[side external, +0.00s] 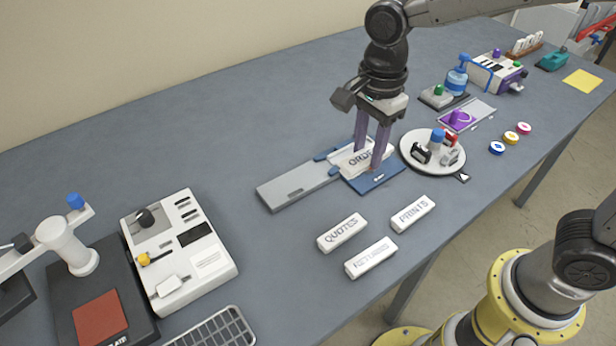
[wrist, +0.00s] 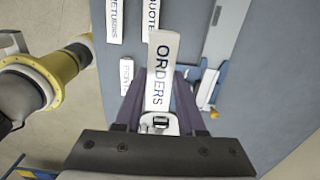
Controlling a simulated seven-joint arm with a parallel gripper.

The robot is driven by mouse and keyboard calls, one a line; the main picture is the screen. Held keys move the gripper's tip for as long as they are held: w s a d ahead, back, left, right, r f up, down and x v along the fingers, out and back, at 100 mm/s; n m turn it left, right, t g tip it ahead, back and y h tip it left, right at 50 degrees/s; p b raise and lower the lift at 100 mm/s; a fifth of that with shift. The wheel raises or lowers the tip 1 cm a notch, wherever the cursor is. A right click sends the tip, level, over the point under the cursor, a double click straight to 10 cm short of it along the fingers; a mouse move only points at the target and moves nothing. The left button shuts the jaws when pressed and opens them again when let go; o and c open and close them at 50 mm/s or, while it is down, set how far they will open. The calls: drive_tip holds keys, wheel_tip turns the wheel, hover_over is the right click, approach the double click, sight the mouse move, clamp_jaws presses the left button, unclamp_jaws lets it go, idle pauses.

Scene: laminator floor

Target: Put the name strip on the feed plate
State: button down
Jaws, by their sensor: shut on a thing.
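My gripper (side external: 368,158) is shut on a white name strip (side external: 350,159) lettered ORDERS, of which the side view shows only part. In the wrist view the ORDERS strip (wrist: 160,75) juts out from between my purple fingers and looks nearer than the other strips. In the side view it overlaps a long grey plate with a blue end (side external: 378,184); I cannot tell whether it touches. The grey part (side external: 290,190) reaches left and is bare. Neither part bears a label I can read as feed plate.
Strips QUOTES (side external: 342,231), RETURNS (side external: 371,258) and PRINTS (side external: 413,213) lie in front. A round white tray (side external: 408,155) with small tools stands close on the right. A white control box (side external: 215,252) stands at left. The table between box and grey plate is clear.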

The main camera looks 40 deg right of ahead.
drive_tip(key=w+a+f, duration=0.2)
drive_tip(key=w+f, duration=0.2)
drive_tip(key=w, duration=0.5)
hover_over(302, 179)
wheel_tip(302, 179, down, 6)
drive_tip(key=shift+s+d+f, duration=0.1)
drive_tip(key=shift+s, duration=0.05)
drive_tip(key=shift+f, duration=0.15)
drive_tip(key=shift+w+f, duration=0.2)
drive_tip(key=shift+f, duration=1.4)
drive_tip(key=c, duration=0.5)
unclamp_jaws()
drive_tip(key=shift+f, duration=0.15)
wheel_tip(302, 179, up, 12)
drive_tip(key=shift+r, duration=0.2)
